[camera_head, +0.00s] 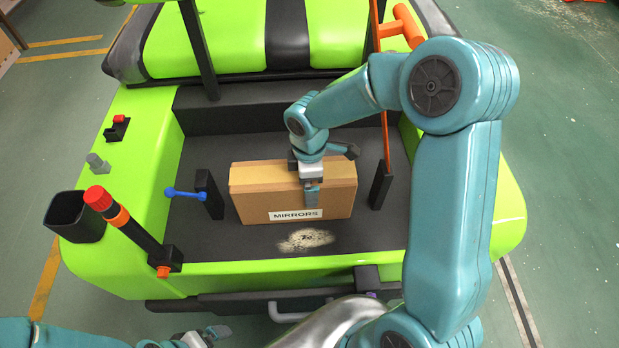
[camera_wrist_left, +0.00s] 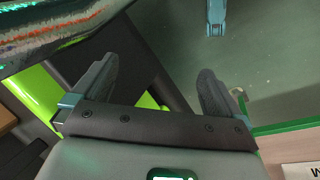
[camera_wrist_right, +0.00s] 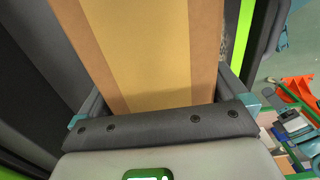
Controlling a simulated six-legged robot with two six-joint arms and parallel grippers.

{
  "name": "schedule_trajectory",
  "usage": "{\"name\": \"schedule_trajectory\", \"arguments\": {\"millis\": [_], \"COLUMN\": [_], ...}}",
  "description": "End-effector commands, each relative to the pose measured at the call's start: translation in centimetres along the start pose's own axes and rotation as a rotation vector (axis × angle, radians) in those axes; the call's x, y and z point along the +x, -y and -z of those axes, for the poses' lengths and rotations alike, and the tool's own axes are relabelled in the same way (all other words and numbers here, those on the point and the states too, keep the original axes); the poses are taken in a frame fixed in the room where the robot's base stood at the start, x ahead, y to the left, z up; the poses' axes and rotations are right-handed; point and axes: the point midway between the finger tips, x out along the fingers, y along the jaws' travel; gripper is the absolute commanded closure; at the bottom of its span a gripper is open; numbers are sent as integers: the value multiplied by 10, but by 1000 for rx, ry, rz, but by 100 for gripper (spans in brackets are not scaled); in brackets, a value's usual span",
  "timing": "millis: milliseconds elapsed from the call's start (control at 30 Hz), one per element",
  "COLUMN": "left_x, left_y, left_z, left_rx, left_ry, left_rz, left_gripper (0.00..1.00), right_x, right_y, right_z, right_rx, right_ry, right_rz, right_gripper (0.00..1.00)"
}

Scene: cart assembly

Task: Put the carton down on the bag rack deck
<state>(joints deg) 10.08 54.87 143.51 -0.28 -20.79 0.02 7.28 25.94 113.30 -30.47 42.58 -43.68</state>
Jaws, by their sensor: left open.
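The carton (camera_head: 290,196) is a brown box labelled MIRRORS. It is upright over the black bag rack deck (camera_head: 240,240) of the green cart; I cannot tell whether its base touches the deck. My right gripper (camera_head: 311,185) reaches down over its top, with one finger on the labelled face. In the right wrist view the carton's top (camera_wrist_right: 150,50) fills the space between the fingers. My left gripper (camera_head: 205,335) is low at the bottom edge, in front of the cart. In the left wrist view its fingers (camera_wrist_left: 157,78) are apart with nothing between them.
Black posts (camera_head: 208,194) (camera_head: 381,185) flank the carton, the left one with a blue lever (camera_head: 185,193). A pale worn patch (camera_head: 305,240) marks the deck in front. A black-and-red handle (camera_head: 125,222) and a dark cup (camera_head: 75,216) sit at the left. The seat (camera_head: 250,35) is behind.

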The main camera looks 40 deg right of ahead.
Motion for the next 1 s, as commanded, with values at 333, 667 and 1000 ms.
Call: {"name": "schedule_trajectory", "arguments": {"millis": [333, 667, 1000], "left_x": [-5, -12, -15], "left_y": [-2, -4, -5], "left_z": [0, 0, 0], "left_rx": [0, 0, 0], "left_ry": [0, 0, 0], "left_rz": [0, 0, 0], "left_gripper": [0, 0, 0], "right_x": [-13, -88, -124], "right_y": [0, -1, 0], "right_z": [0, 0, 0], "right_rx": [1, 0, -1], "right_ry": [-1, -2, 0], "right_rz": [-2, -5, 0], "right_gripper": [0, 0, 0]}}
